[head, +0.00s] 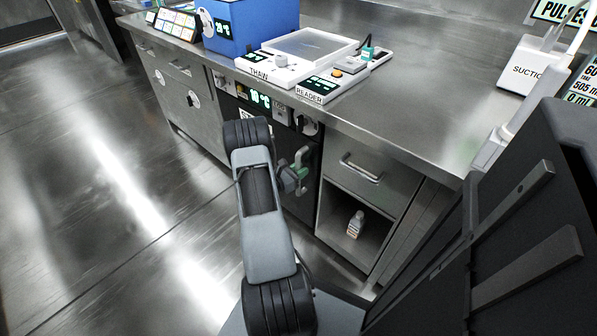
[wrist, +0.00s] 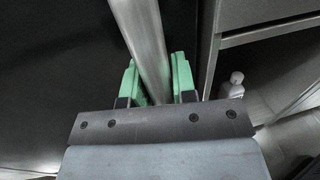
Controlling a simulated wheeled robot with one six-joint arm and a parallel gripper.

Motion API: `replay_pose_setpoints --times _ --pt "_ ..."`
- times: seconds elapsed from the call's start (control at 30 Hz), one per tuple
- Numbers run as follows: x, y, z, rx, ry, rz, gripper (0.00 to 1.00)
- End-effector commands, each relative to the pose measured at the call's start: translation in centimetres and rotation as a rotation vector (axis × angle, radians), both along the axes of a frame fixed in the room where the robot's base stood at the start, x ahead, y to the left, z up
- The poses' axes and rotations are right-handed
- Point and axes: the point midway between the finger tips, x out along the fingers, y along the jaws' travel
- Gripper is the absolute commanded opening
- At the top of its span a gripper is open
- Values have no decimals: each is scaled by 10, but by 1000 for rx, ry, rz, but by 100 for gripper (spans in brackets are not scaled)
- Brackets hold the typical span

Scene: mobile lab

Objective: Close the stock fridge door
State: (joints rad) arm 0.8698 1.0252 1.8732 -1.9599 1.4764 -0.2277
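The stock fridge appears to be the dark-fronted unit under the counter, with a small lit display (head: 260,99) above its black door (head: 283,146). Its upright metal bar handle (head: 302,158) is near the door's right edge. My gripper (head: 295,177) is at the handle. In the wrist view, the green fingertips of my gripper (wrist: 156,80) sit one on each side of the handle (wrist: 143,38) and appear closed against it. The black door (wrist: 55,75) fills the left of that view. The door looks near its frame; my arm hides part of it, and I cannot tell whether it is ajar.
A drawer (head: 368,172) and an open shelf with a white bottle (head: 355,224) are right of the fridge. The counter (head: 430,100) above holds a blue box (head: 240,25), a thaw unit (head: 273,68) and a reader (head: 325,88). Open floor (head: 110,190) lies to the left.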

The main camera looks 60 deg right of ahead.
Motion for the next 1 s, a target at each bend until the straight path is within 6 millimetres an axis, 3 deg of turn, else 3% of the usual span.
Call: replay_pose_setpoints --times 0.23,0.57,1.0 --pt "3 1 1 -2 -2 6 48" --pt "7 8 1 -2 -2 9 48" --pt "44 82 2 -2 -1 10 48"
